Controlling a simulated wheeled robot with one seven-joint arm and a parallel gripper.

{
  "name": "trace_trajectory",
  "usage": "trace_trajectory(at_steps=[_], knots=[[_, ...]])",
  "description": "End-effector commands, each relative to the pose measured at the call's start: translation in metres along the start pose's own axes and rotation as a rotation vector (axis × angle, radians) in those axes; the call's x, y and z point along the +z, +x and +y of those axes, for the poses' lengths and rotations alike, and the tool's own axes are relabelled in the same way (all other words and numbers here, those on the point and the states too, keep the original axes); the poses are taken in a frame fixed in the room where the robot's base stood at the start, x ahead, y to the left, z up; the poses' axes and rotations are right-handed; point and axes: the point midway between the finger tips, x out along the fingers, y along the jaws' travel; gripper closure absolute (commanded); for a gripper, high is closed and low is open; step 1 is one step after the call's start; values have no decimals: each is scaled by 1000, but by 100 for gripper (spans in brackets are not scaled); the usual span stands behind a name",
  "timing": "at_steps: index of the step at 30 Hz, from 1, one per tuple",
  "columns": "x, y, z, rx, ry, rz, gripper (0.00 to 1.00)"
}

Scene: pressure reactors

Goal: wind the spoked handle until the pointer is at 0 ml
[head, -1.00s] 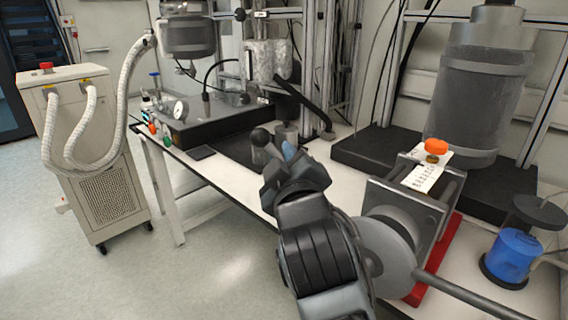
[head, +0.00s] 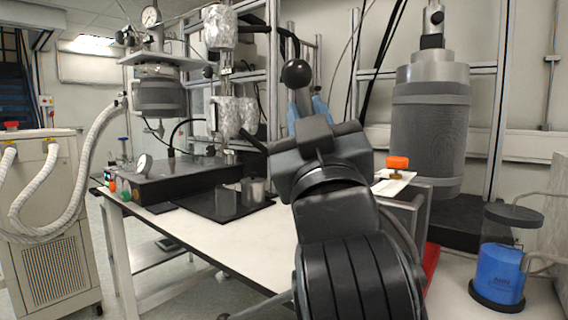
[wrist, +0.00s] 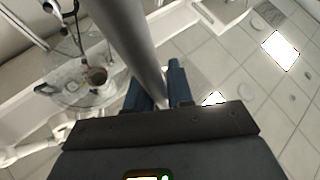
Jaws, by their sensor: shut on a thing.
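My gripper (head: 308,108), with blue fingertips, is shut on a grey spoke of the spoked handle. The spoke points up, with its black ball knob (head: 297,72) above the fingers. In the wrist view the thick grey spoke (wrist: 128,40) runs between the blue fingertips (wrist: 160,88). Another spoke (head: 262,306) shows at lower left in the head view. My arm hides most of the handle's hub. The white scale plate (head: 384,187) is seen almost edge-on, with an orange-topped knob (head: 398,163) above it. The pointer and the scale's marks cannot be made out.
A blue-filled jar (head: 497,272) stands on the bench at right. A large grey cylinder (head: 430,130) stands behind the handle's device. Bare white bench (head: 215,235) lies to the left. A reactor stand with a black base (head: 175,182) is farther back, and a wheeled cabinet (head: 45,230) stands at far left.

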Motion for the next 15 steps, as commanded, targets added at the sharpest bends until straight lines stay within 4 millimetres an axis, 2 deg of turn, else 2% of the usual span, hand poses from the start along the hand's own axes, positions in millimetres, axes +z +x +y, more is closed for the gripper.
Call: trace_trajectory(at_steps=[1,3,15], knots=[[4,-8,3,17,15,16,100],[1,-11,9,37,36,35,100],[-7,-20,29,101,100,90,100]])
